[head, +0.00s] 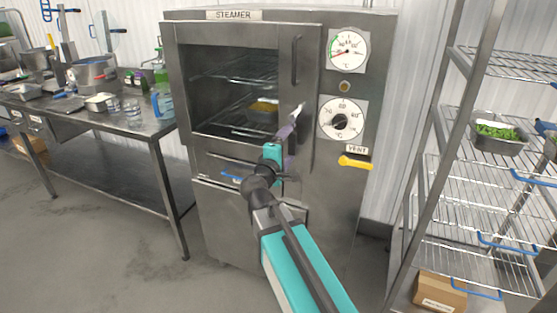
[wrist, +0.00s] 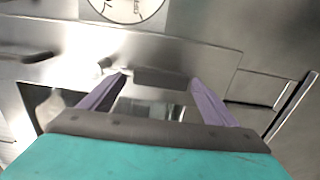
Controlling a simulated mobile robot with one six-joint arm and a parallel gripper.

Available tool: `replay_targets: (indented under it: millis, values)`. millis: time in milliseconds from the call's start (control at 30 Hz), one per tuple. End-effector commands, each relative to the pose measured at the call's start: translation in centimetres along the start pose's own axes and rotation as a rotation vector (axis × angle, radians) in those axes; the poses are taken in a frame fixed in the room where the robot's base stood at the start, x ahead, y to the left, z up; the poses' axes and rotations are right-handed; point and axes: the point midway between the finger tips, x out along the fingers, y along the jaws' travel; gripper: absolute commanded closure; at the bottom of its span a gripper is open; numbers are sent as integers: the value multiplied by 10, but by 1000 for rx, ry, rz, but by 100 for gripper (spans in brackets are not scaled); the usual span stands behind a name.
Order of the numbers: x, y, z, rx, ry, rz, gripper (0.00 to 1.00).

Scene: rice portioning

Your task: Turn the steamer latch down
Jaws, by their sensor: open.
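The steamer (head: 350,200) is a steel cabinet with a dark-windowed door (head: 311,125) that looks closed. My gripper (head: 291,128) is at the right side of this door, below the vertical door handle (head: 297,60). A pale piece, possibly the latch, shows at the fingertips, but I cannot tell it from a finger there. In the wrist view my gripper (wrist: 158,82) has its two purple fingers wide apart, with steel surface and a dark grey block ahead between the tips. I cannot tell whether they touch the latch or which way it points.
Two round dials (head: 348,49) and a yellow vent handle (head: 355,162) are right of the door. A wire rack (head: 480,215) with a pan of greens (head: 497,130) stands at right. A steel table (head: 140,127) with jugs and pans stands at left.

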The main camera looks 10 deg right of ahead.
Motion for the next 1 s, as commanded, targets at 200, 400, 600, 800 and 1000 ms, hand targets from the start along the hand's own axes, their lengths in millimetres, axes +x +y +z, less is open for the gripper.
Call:
replay_targets:
  millis: [200, 400, 600, 800, 1000]
  values:
    - [-25, -1, 1, 0, 1, 1, 18]
    - [-51, -2, 0, 0, 2, 1, 18]
    - [-53, -2, -1, 1, -1, 3, 18]
    - [-59, -2, 0, 1, -3, 4, 18]
    - [-65, -2, -1, 2, -1, 3, 18]
